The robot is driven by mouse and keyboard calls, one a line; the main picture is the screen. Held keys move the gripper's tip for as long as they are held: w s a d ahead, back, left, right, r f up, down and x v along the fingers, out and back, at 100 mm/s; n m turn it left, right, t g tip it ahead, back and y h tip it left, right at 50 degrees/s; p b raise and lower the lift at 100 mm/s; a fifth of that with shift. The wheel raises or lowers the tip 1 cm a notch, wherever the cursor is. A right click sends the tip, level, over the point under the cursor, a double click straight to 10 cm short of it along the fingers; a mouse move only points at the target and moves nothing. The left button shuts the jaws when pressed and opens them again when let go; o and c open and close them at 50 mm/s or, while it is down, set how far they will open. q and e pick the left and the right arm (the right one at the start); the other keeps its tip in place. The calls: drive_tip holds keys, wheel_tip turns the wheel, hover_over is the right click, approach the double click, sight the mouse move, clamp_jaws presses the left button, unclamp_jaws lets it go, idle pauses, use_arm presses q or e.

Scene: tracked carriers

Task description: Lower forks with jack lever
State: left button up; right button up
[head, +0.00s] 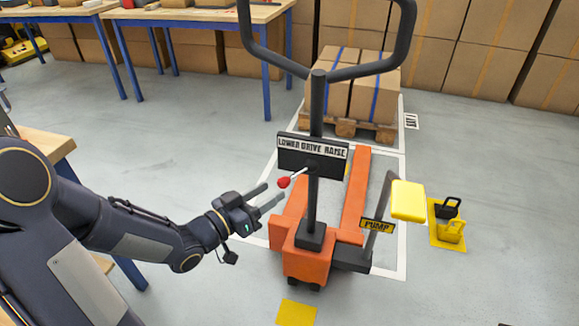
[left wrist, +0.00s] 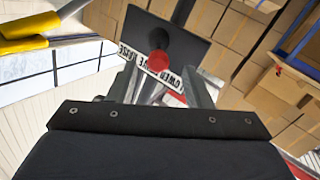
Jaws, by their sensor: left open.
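The orange pallet jack (head: 307,265) stands on the floor with its forks (head: 355,190) pointing away from me. A black plate (head: 312,156) on its mast reads LOWER DRIVE RAISE. The jack lever, a pale rod with a red knob (head: 284,182), sticks out to the left below the plate. My left gripper (head: 275,194) is open just left of and below the knob. In the left wrist view the red knob (left wrist: 158,63) appears between the open fingertips (left wrist: 160,82), with no clear contact. The lever's exact setting cannot be told. My right gripper is out of view.
A loop handle (head: 318,76) rises above the mast. A yellow pump pedal (head: 408,200) is at the right. Boxes on a wooden pallet (head: 350,128) stand beyond the forks. A workbench (head: 195,15) is at the back left. The right floor is mostly clear.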

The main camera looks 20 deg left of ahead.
sight(290, 178)
use_arm(q)
drive_tip(key=b+x, duration=0.1)
drive_tip(key=x, duration=0.6)
drive_tip(key=shift+w+d+r, duration=0.1)
drive_tip(key=shift+w+d, duration=0.1)
drive_tip(key=shift+w, duration=0.1)
drive_tip(key=shift+c, duration=0.4)
clamp_jaws()
